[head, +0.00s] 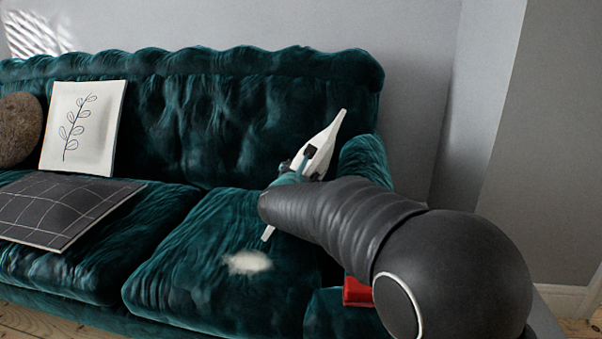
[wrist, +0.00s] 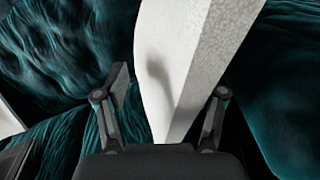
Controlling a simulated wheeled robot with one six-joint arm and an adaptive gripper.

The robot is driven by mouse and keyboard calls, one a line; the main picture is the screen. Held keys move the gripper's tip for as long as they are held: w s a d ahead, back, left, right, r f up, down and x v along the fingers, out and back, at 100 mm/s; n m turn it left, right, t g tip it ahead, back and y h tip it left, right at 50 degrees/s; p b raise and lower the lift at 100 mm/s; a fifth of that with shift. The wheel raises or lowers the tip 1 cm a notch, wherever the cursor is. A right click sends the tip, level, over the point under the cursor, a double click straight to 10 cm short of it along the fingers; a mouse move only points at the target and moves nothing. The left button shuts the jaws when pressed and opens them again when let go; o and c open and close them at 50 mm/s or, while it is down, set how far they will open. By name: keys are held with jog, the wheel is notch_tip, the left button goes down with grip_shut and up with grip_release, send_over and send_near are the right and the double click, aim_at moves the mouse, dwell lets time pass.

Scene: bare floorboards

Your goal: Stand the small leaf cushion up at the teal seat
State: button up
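A white cushion (head: 325,144) shows nearly edge-on over the right seat of the teal sofa (head: 190,265), tilted, with one corner up to the right and a thin lower corner near the seat. No leaf print shows on it. My gripper (head: 298,162) has its fingers on either side of this cushion and is shut on it. In the wrist view the pale cushion (wrist: 165,75) rises between both fingers of my gripper (wrist: 166,105). My arm hides part of the cushion and seat. A white cushion with a leaf drawing (head: 85,128) leans upright against the backrest at left.
A dark grid-patterned cushion (head: 65,208) lies flat on the left seat. A round brown cushion (head: 18,130) stands at the far left. A pale patch (head: 248,262) marks the right seat. A red object (head: 357,292) shows beside my arm. The right backrest is clear.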

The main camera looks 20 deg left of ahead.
jog(key=shift+f, duration=0.1)
jog(key=v, duration=1.2)
jog(key=s+d+r+n+g+y+p, duration=0.1)
jog(key=d+r+n+g+y+p, duration=0.15)
jog(key=d+r+n, duration=0.5)
jog(key=s+d+r+n+g+y+p, duration=0.1)
jog(key=d+r+n+p, duration=0.15)
jog(key=d+n, duration=0.85)
jog(key=s+d+f+n+g+h+p, duration=0.2)
jog(key=s+d+f+n+g+h, duration=0.1)
jog(key=s+d+n, duration=0.7)
jog(key=s+d+f+n+g+h+p, duration=0.3)
jog(key=s+d+f+n, duration=0.3)
jog(key=s+d+n, duration=0.3)
jog(key=s+d+g+h, duration=0.1)
jog(key=s+d, duration=0.3)
jog(key=d, duration=0.3)
jog(key=shift+n+p, duration=0.35)
